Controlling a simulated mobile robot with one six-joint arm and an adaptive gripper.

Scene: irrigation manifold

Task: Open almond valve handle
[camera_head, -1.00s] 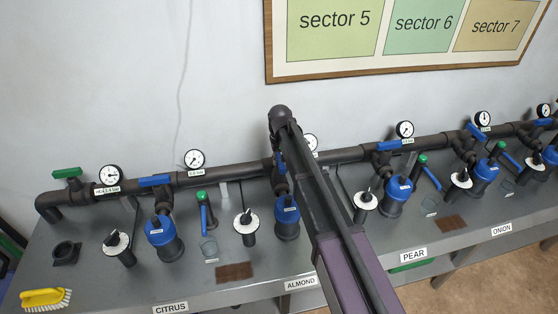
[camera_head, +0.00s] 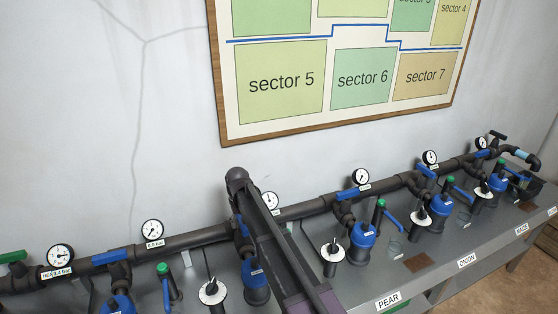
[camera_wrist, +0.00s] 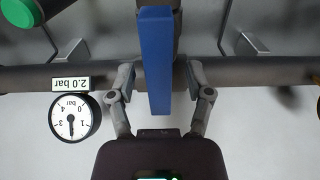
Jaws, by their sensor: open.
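The almond valve handle (camera_wrist: 157,60) is a long blue bar in the wrist view. It points up and down in that picture, crossing the dark main pipe (camera_wrist: 260,75) at a right angle. My gripper (camera_wrist: 160,72) is open, with one finger on each side of the handle. Small gaps show between fingers and handle, so I see no firm contact. In the head view my arm hides most of this handle and my gripper. The blue filter body (camera_head: 256,274) of the same station shows partly beside my arm.
A pressure gauge (camera_wrist: 75,117) sits on the pipe beside the handle, with a "2.0 bar" label (camera_wrist: 70,84). A green knob (camera_wrist: 18,12) is at the upper left. In the head view, another blue handle (camera_head: 113,256) lies along the pipe to the left.

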